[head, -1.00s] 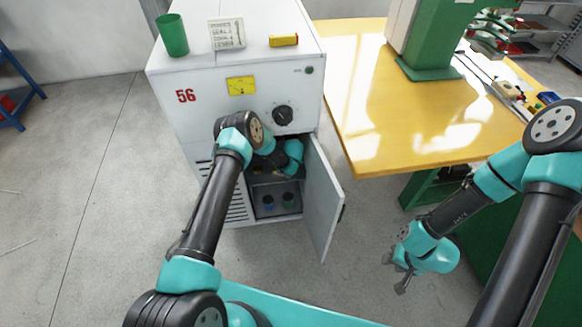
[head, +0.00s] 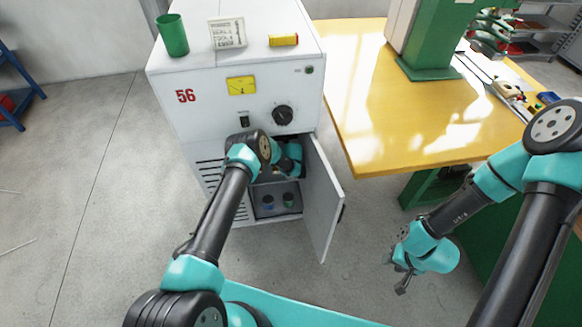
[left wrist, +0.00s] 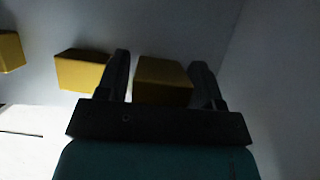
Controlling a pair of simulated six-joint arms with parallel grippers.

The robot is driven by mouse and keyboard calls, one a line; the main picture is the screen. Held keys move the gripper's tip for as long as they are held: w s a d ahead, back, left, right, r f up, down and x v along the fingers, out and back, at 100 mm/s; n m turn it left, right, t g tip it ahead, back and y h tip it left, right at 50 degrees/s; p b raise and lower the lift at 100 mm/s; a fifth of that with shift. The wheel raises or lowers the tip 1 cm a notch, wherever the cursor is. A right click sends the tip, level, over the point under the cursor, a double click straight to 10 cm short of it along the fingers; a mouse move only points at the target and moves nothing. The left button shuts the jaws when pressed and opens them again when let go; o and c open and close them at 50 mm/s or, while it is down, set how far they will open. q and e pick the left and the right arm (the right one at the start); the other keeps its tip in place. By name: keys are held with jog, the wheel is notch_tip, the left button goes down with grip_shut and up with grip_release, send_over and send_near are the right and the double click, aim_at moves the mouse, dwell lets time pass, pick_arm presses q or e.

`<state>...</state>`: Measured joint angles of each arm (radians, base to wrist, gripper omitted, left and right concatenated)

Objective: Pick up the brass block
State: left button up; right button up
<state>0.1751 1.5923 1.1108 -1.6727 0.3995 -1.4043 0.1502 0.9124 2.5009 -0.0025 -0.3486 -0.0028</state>
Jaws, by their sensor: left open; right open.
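In the left wrist view, three yellow-brown blocks stand in a dim row: one at the far left edge (left wrist: 10,51), one left of my fingers (left wrist: 80,71), and one between my fingers (left wrist: 162,78). In this light they look alike, so I cannot tell by colour which is the brass block. My left gripper (left wrist: 161,63) is open, with a finger on either side of the rightmost block; contact is not clear. In the head view my left gripper is hidden inside the cabinet (head: 215,110). My right gripper (head: 394,275) is open and empty above the floor.
The cabinet door (head: 323,205) hangs open on the right. A green cup (head: 172,36), a sign (head: 227,33) and a yellow item (head: 284,40) are on top. A yellow table (head: 400,115) stands right.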

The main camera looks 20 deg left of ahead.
pick_arm(q)
jog(key=shift+c, duration=0.2)
jog(key=c, duration=1.1)
jog(key=shift+r, duration=0.2)
jog(key=shift+w+r, duration=0.1)
jog(key=shift+r, duration=0.5)
notch_tip(320, 180, up, 2)
jog(key=shift+r, duration=0.1)
jog(key=s+d+r, duration=0.1)
jog(key=s+d, duration=0.3)
jog(key=s, duration=1.1)
jog(key=shift+s+d, duration=0.2)
jog(key=shift+s, duration=0.05)
jog(key=shift+r, duration=0.1)
